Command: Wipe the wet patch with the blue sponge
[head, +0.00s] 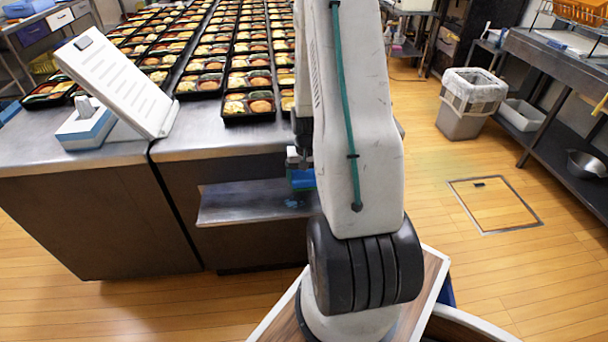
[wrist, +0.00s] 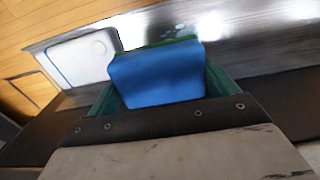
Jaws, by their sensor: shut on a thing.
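My gripper (head: 299,160) is shut on the blue sponge (head: 302,180), beside the arm in the head view and above the low steel shelf (head: 240,206). In the wrist view the sponge (wrist: 158,76) sits between the green fingers of my gripper (wrist: 160,92), and a green layer shows along its far edge. Pale, shiny spots that look like the wet patch (wrist: 180,32) lie on the steel surface just beyond the sponge. I cannot tell whether the sponge touches the steel.
A white flat object (wrist: 80,62) lies left of the sponge in the wrist view. Rows of filled bento trays (head: 200,84) cover the counter, with a tilted white panel (head: 118,82) at its near left. A grey bin (head: 462,122) stands right; open wooden floor lies between.

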